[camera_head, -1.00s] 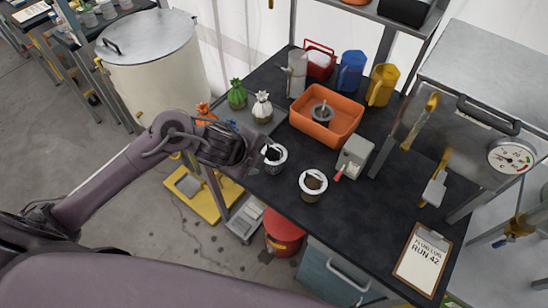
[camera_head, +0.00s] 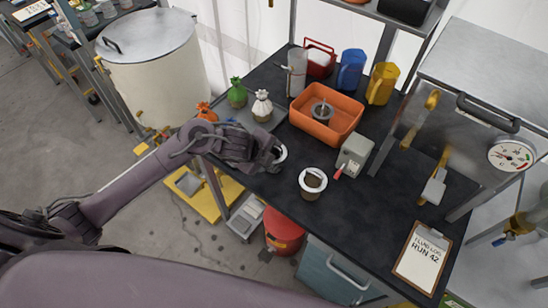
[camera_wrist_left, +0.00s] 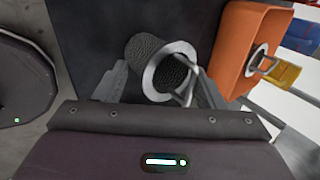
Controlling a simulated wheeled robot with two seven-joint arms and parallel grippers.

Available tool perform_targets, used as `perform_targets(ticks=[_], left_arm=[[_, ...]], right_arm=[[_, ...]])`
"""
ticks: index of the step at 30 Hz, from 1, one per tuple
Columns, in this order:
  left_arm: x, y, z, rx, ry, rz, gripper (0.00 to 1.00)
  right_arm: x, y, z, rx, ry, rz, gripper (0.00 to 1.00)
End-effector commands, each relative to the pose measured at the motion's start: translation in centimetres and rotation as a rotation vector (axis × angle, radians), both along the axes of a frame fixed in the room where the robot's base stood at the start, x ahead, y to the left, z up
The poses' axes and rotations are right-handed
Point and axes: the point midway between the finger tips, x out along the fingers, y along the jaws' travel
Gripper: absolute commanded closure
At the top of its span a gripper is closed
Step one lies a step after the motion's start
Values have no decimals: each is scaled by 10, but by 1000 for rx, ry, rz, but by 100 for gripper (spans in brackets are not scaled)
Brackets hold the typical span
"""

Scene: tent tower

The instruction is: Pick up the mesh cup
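The mesh cup (camera_wrist_left: 147,48) is a dark grey mesh cup with a pale rim and a wire loop handle. In the left wrist view it sits between the two fingers of my left gripper (camera_wrist_left: 160,76). The fingers are open, one on each side, and I cannot tell whether either touches it. In the head view my left gripper (camera_head: 270,158) hides most of the cup, and only part of its pale rim (camera_head: 283,153) shows near the front-left edge of the dark bench (camera_head: 372,205). My right gripper is not in view.
A second cup (camera_head: 312,183) with a white rim stands close to the right. An orange tray (camera_head: 340,117) with a container inside, a grey box (camera_head: 354,155) and white and green tied pouches are behind. A clipboard (camera_head: 422,257) lies at the right.

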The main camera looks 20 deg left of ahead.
Motion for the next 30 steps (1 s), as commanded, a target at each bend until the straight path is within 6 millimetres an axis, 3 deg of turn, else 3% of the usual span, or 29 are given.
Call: perform_targets(ticks=[1,11,24,30], left_arm=[[0,0,0,0,0,0,43],[-1,0,-1,1,3,0,87],[-1,0,0,1,5,-1,89],[0,0,18,-1,0,1,89]], right_arm=[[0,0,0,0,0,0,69],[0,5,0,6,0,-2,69],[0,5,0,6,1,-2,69],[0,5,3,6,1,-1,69]])
